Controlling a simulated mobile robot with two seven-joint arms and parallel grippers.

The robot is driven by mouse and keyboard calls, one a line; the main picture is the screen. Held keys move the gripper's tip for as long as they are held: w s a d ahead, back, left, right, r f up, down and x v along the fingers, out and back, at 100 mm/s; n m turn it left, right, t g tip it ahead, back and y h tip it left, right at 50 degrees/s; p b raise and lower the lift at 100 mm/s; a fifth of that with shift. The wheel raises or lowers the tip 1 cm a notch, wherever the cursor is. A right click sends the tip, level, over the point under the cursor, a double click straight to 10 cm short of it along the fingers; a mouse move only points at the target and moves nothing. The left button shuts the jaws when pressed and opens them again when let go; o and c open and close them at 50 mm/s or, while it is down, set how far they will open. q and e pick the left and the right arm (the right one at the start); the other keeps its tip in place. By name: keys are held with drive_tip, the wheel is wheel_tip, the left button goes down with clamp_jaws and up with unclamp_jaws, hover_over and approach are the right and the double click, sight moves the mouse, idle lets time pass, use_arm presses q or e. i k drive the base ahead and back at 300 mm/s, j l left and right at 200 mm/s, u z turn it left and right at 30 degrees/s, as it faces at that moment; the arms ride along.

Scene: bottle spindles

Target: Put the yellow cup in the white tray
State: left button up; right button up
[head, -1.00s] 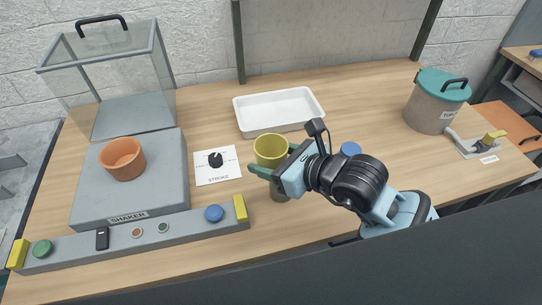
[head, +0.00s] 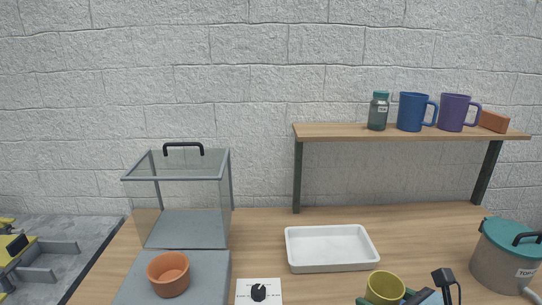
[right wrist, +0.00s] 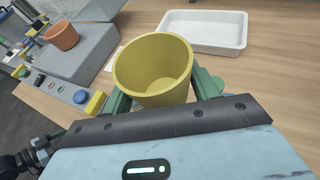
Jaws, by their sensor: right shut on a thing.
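The yellow cup (head: 385,287) is at the bottom edge of the head view, in front of the white tray. It also shows in the right wrist view (right wrist: 155,75), upright and empty. My right gripper (right wrist: 165,95) is shut on the yellow cup, with green fingers on both sides of it. In the head view only a part of the right gripper (head: 412,298) shows. The white tray (head: 331,268) lies empty on the table behind the cup, and it is at the top of the right wrist view (right wrist: 205,45). My left gripper is not in view.
A lidded bin (head: 503,262) stands at right. A shelf (head: 420,133) with mugs is above the table. Table around the tray is clear.

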sight(300, 253)
drive_tip(key=i+l+u, duration=0.2)
drive_tip(key=u, duration=0.15)
drive_tip(key=i+l+u, duration=0.35)
drive_tip(key=l+u, duration=0.2)
drive_tip(key=u, duration=0.15)
drive_tip(key=i, duration=0.05)
